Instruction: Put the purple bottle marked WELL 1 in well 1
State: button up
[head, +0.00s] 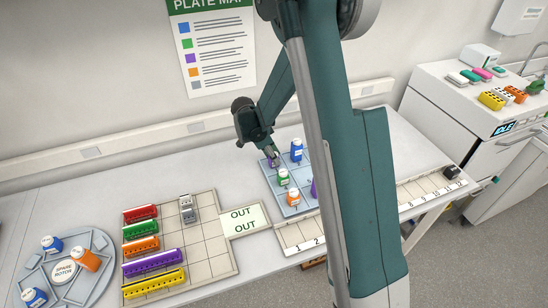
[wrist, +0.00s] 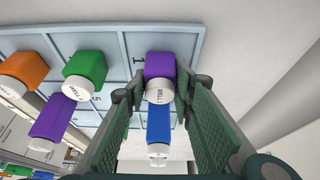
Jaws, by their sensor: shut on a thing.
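The purple bottle (wrist: 160,66) has a white cap whose marking is upside down in the wrist view and reads like WELL 1. My gripper (wrist: 160,90) is shut on this bottle, with a green-padded finger on each side. In the head view my gripper (head: 269,149) is at the far left corner of the blue well plate (head: 272,183), with the purple bottle (head: 274,163) just below it. A printed 1 shows beside the bottle on the plate (wrist: 120,42) in the wrist view. I cannot tell whether the bottle touches the well floor.
On the plate stand a blue bottle (head: 297,150), a green bottle (head: 283,177), an orange bottle (head: 293,198) and another purple bottle (head: 314,188), partly behind my arm. The blue bottle (wrist: 158,124) is close to my fingers.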

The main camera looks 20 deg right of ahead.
jog(key=shift+f, duration=0.15)
jog(key=o, duration=0.9)
jog(key=shift+r, duration=0.25)
jog(key=v, duration=1.2)
jog(key=shift+f, duration=0.1)
